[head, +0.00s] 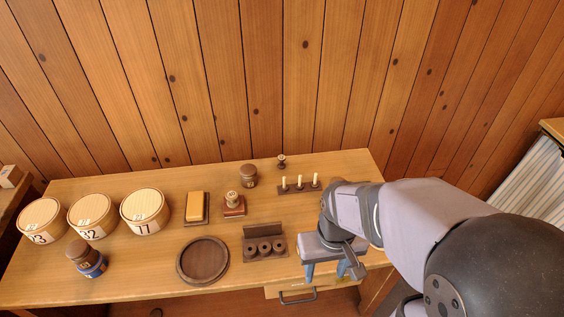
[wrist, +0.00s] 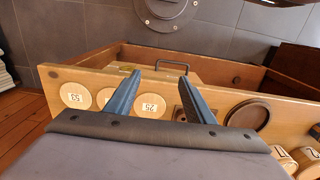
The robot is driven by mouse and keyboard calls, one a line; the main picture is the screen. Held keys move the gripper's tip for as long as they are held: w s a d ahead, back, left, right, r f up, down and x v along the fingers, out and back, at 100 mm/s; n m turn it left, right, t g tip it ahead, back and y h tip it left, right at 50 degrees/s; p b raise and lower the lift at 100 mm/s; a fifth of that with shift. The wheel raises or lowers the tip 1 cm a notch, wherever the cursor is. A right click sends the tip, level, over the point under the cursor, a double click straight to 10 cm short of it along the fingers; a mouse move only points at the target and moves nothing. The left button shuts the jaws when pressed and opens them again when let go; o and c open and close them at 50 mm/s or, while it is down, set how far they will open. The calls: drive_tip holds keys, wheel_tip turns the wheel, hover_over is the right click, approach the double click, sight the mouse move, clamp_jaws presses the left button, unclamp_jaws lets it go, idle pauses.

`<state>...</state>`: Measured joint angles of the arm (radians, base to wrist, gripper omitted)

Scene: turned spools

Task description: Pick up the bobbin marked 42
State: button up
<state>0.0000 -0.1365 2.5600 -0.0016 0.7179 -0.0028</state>
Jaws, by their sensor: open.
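My gripper (head: 326,272) is open and empty above the front right of the table. Its two blue fingers (wrist: 160,76) point down towards the table's front edge in the wrist view. Round pale pieces lie beneath: one marked 53 (wrist: 75,95), one marked 25 (wrist: 150,104), and one between them (wrist: 105,97) partly covered by a finger, its number unreadable. My arm hides them in the head view. I cannot read 42 on anything.
Three pale round boxes (head: 145,211) stand at the left of the table. A dark round tray (head: 203,260), a holed dark rack (head: 265,246), a yellow block (head: 195,205) and a pegged strip (head: 300,187) occupy the middle. A drawer handle (head: 297,300) juts out in front.

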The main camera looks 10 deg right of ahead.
drive_tip(key=c, duration=0.4)
drive_tip(key=w+f+t, duration=0.1)
drive_tip(key=w+t, duration=0.1)
drive_tip(key=w, duration=0.3)
drive_tip(key=w+a+f+t, duration=0.1)
drive_tip(key=w+f, duration=0.1)
drive_tip(key=w, duration=0.4)
drive_tip(key=w+f+t+b, duration=0.1)
drive_tip(key=w+t, duration=0.1)
drive_tip(key=w, duration=0.4)
drive_tip(key=shift+a+f+t, duration=0.25)
drive_tip(key=shift+f+t, duration=0.05)
drive_tip(key=shift+f, duration=0.1)
drive_tip(key=w+t, duration=0.2)
drive_tip(key=w, duration=0.2)
drive_tip(key=w+t+b, duration=0.1)
drive_tip(key=w+t, duration=0.2)
drive_tip(key=w, duration=0.2)
drive_tip(key=w+a+t, duration=0.1)
drive_tip(key=w+t, duration=0.1)
drive_tip(key=w, duration=0.3)
drive_tip(key=shift+a+f, duration=0.1)
drive_tip(key=shift+f, duration=0.15)
drive_tip(key=shift+w+r+t+b, duration=0.35)
drive_tip(key=shift+w+t, duration=0.35)
drive_tip(key=shift+t, duration=0.3)
drive_tip(key=shift+w, duration=0.1)
